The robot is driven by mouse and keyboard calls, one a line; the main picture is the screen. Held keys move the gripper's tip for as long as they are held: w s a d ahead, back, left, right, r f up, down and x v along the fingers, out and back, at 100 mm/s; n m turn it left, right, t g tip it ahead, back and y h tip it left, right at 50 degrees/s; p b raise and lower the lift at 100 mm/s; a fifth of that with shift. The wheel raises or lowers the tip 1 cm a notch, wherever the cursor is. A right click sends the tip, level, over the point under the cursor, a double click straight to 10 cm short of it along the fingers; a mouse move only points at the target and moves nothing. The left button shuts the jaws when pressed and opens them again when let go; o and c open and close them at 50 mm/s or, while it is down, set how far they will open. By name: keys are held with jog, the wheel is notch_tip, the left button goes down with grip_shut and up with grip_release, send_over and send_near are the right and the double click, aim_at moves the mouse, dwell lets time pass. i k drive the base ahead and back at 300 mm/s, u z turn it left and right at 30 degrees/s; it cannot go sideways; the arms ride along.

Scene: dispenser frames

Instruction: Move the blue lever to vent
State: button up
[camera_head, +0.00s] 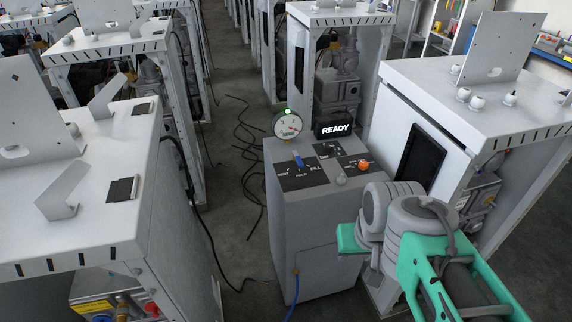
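The blue lever (298,160) stands on a dark panel (311,182) on top of a grey cabinet (320,244). The panel's labels read vent on the left, hold in the middle and fill on the right. The lever is near the middle, above the hold label; its exact setting is too small to tell. My arm reaches in from the lower right. A teal part at its end (350,239), likely my gripper, is in front of the cabinet's right side, below and to the right of the lever and apart from it. No fingertips can be made out.
An orange knob (363,166) and a pale knob (340,181) are right of the lever. Behind are a round gauge (287,124) with a green light and a READY display (335,129). White machine frames stand on both sides. Black cables (247,150) lie on the floor.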

aim_at(296, 157)
jog(key=u, duration=0.5)
jog(key=i, duration=1)
